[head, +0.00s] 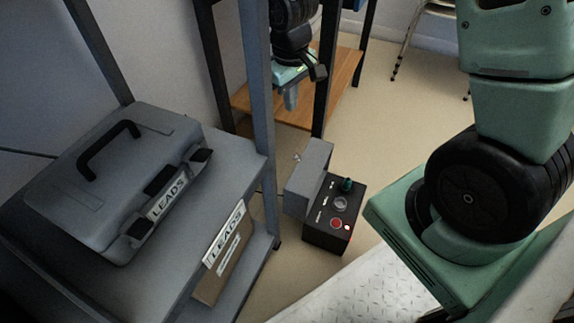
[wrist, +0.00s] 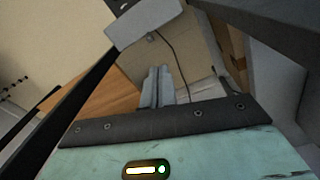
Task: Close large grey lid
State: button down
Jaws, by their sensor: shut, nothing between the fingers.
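A large grey case (head: 120,180) with a black handle, black latches and a LEADS label lies on the grey shelf at left; its lid looks shut down. A grey panel (head: 308,176) stands upright at the left of a black control box (head: 334,217) on the floor; I cannot tell how they join. My gripper (head: 291,103) hangs fingers down behind the rack post, apart from the case and above and behind the control box. Its fingers (wrist: 156,86) are together and empty in the wrist view. A grey block (wrist: 145,25) shows beyond them.
The grey shelf (head: 235,163) has dark upright posts; one post (head: 258,90) stands close in front of my gripper. A wooden board (head: 345,72) lies low behind it. A brown box (head: 222,265) sits on the lower shelf. Open floor (head: 400,120) lies to the right.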

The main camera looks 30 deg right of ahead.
aim_at(305, 175)
jog(key=w+a+f+n+g+h, duration=0.1)
jog(key=w+a+f+n, duration=0.15)
jog(key=f, duration=0.45)
jog(key=w+a+f+n+g, duration=0.1)
jog(key=w+f, duration=0.3)
jog(key=f, duration=0.4)
jog(key=s+d+f+b, duration=0.1)
jog(key=s+f+b, duration=0.1)
jog(key=f, duration=0.3)
jog(key=s+d+f+b, duration=0.2)
jog(key=s+f+b, duration=0.1)
jog(key=f+b, duration=0.1)
jog(key=shift+d+f, duration=0.25)
jog(key=shift+f, duration=0.1)
jog(key=shift+r, duration=0.1)
